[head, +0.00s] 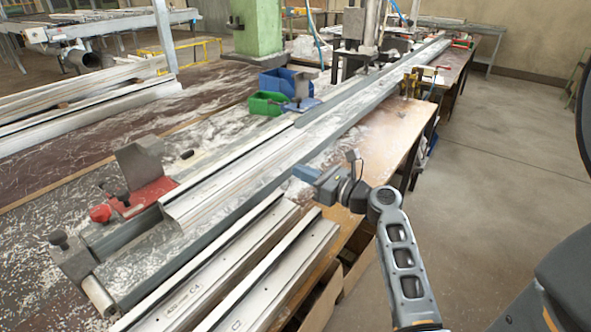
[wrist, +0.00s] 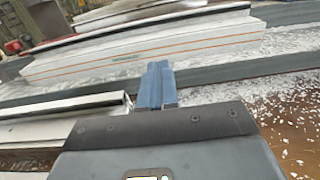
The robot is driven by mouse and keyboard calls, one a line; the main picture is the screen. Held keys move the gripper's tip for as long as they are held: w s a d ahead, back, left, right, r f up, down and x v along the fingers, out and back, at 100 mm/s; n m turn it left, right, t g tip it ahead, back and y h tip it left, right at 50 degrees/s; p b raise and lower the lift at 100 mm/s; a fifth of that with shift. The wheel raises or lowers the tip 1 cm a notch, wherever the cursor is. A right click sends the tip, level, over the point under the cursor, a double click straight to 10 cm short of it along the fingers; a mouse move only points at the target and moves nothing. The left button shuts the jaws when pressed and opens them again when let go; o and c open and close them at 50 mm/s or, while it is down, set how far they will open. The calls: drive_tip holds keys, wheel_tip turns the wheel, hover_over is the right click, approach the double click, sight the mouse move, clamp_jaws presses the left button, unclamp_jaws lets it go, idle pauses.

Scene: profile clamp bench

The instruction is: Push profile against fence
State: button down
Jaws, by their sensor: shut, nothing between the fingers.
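A long white aluminium profile (head: 222,187) lies lengthwise on the bench between two grey rails. A back rail (head: 350,103), apparently the fence, runs along its far side; any gap there cannot be judged. In the wrist view the profile (wrist: 150,45) shows its near side face with an orange line. My gripper (head: 303,172) is shut and empty, its blue fingertips pointing at the profile's near side from the front of the bench. In the wrist view the fingertips (wrist: 155,68) overlap the front rail, below the profile's face; contact with the profile cannot be told.
The front rail (head: 205,235) runs along the bench. Two more profiles (head: 215,262) (head: 270,277) lie in front of it. A red clamp (head: 142,197) stands behind the profile's near end. Green (head: 265,104) and blue (head: 282,80) bins stand behind. Shavings cover the bench.

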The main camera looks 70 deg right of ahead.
drive_tip(key=v, duration=0.7)
drive_tip(key=shift+b, duration=0.35)
